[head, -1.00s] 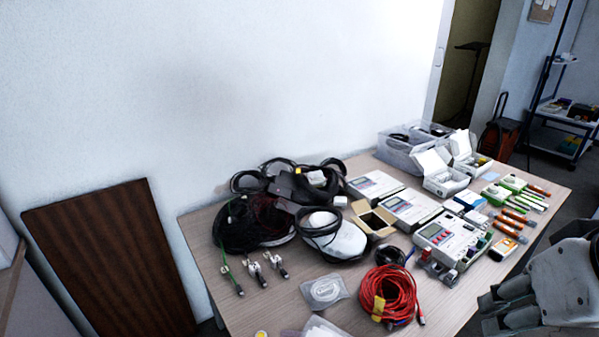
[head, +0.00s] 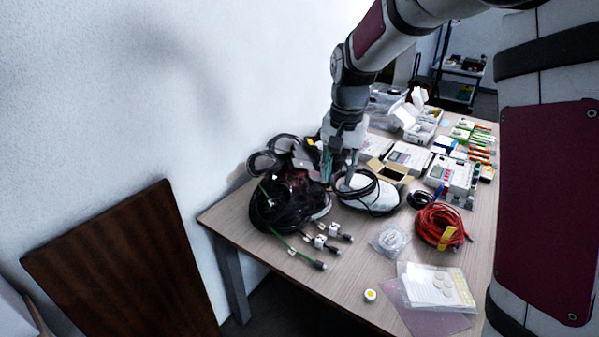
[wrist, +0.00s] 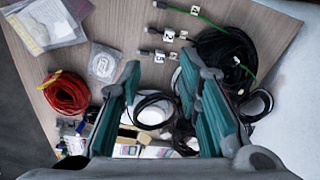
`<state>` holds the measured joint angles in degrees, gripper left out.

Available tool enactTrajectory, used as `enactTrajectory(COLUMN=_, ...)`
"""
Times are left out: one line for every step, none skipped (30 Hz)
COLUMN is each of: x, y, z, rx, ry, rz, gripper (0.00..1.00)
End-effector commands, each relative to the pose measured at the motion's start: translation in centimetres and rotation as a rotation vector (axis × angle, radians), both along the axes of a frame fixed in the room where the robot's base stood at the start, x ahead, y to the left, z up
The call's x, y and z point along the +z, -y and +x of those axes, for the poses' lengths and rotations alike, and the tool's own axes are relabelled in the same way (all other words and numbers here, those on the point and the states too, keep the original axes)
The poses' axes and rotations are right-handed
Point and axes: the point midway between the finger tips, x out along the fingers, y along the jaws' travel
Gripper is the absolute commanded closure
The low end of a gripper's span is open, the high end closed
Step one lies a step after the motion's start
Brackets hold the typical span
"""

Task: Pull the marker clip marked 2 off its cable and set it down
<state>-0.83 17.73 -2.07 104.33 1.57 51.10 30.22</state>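The white marker clip marked 2 (wrist: 169,35) is on the middle of three cable ends lying on the table; it shows as the middle white clip (head: 320,241) in the head view, its digit too small to read. A clip that looks marked 3 (wrist: 173,57) is on the cable beside it, and one that looks marked 4 (wrist: 195,11) is on the green cable.
A black cable bundle (head: 283,200) lies close behind the clips. A clear bag (head: 390,240), a red cable coil (head: 437,225) and a small yellow-topped white pot (head: 370,295) are nearby. Boxes and instruments crowd the right. Bare table lies in front of the clips.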

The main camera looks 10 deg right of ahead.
Motion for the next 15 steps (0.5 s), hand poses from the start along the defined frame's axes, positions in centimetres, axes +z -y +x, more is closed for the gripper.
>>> enactTrajectory(x=-2.3, y=0.1, z=1.7, rx=-0.030, ry=-0.024, rz=0.002, gripper=0.68)
enactTrajectory(x=-3.4, y=0.1, z=2.5, rx=-0.049, ry=-0.034, rz=0.003, gripper=0.68)
enactTrajectory(x=-4.9, y=0.1, z=3.6, rx=-0.073, ry=-0.047, rz=0.005, gripper=0.68)
enactTrajectory(x=-6.0, y=0.1, z=4.3, rx=-0.092, ry=-0.056, rz=0.006, gripper=0.68)
enactTrajectory(x=-7.1, y=0.1, z=5.0, rx=-0.108, ry=-0.064, rz=0.006, gripper=0.68)
enactTrajectory(x=-8.5, y=0.1, z=5.8, rx=-0.129, ry=-0.075, rz=0.007, gripper=0.68)
enactTrajectory(x=-9.5, y=0.1, z=6.4, rx=-0.143, ry=-0.083, rz=0.006, gripper=0.68)
enactTrajectory(x=-10.4, y=0.2, z=6.8, rx=-0.157, ry=-0.089, rz=0.007, gripper=0.68)
enactTrajectory(x=-11.5, y=0.2, z=7.4, rx=-0.172, ry=-0.097, rz=0.006, gripper=0.68)
enactTrajectory(x=-12.2, y=0.2, z=7.7, rx=-0.183, ry=-0.101, rz=0.006, gripper=0.68)
enactTrajectory(x=-12.8, y=0.2, z=8.0, rx=-0.192, ry=-0.106, rz=0.006, gripper=0.68)
enactTrajectory(x=-13.6, y=0.2, z=8.3, rx=-0.202, ry=-0.111, rz=0.006, gripper=0.68)
enactTrajectory(x=-14.0, y=0.2, z=8.4, rx=-0.209, ry=-0.113, rz=0.006, gripper=0.68)
enactTrajectory(x=-14.3, y=0.2, z=8.6, rx=-0.214, ry=-0.116, rz=0.006, gripper=0.68)
enactTrajectory(x=-14.7, y=0.2, z=8.7, rx=-0.218, ry=-0.118, rz=0.005, gripper=0.68)
